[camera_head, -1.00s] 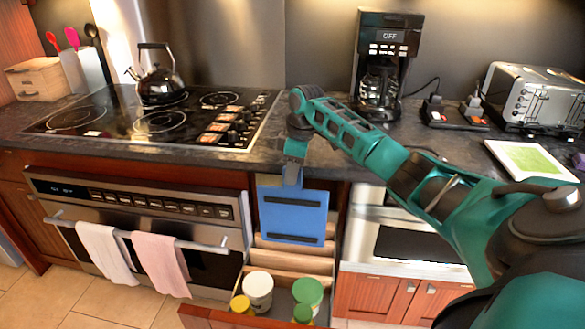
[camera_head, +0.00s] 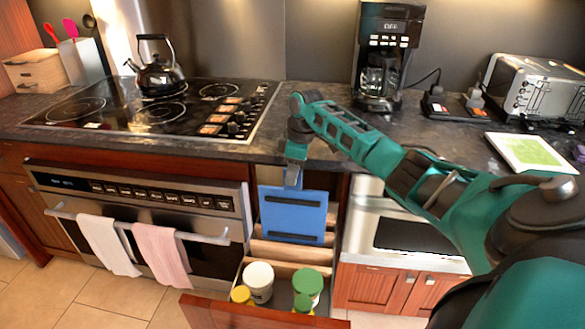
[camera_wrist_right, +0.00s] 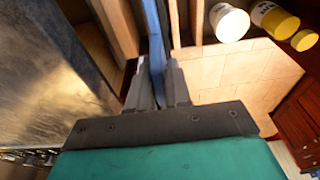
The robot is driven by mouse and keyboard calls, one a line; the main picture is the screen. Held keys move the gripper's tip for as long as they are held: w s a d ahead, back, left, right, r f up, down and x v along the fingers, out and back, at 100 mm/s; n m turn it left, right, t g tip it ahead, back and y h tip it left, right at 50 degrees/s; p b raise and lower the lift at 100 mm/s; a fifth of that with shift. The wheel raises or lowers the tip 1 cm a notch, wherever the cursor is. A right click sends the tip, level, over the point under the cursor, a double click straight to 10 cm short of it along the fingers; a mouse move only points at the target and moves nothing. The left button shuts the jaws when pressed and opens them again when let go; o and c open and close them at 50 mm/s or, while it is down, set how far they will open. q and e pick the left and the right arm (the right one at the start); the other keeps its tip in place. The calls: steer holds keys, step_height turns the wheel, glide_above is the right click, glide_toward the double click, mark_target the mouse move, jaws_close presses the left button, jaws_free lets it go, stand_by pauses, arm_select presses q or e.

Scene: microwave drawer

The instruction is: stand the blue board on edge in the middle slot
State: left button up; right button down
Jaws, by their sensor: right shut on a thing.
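The blue board (camera_head: 293,215) hangs upright from my right gripper (camera_head: 293,176), over the back part of the open drawer. My right gripper is shut on the board's top edge. In the right wrist view the board (camera_wrist_right: 154,35) shows edge-on between the two fingers (camera_wrist_right: 157,88). Wooden dividers (camera_head: 285,251) in the drawer form slots, and the board's lower edge is near them. I cannot tell whether the lower edge is inside a slot. My left gripper is not in view.
White (camera_head: 258,282), green and yellow-lidded containers stand in the drawer's front part. An oven with towels (camera_head: 160,258) is left of the drawer; a microwave (camera_head: 415,240) is right.

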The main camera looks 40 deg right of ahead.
mark_target(293, 189)
stand_by(0.4)
steer(key=shift+f+b, duration=0.4)
steer(key=shift+f, duration=0.45)
steer(key=shift+w+f, duration=0.1)
steer(key=shift+f, duration=0.55)
steer(key=shift+f+b, duration=0.15)
steer(key=shift+b, duration=0.15)
steer(key=shift+f+b, duration=0.45)
steer(key=shift+f, duration=0.7)
steer(key=shift+c, duration=2.1)
jaws_free()
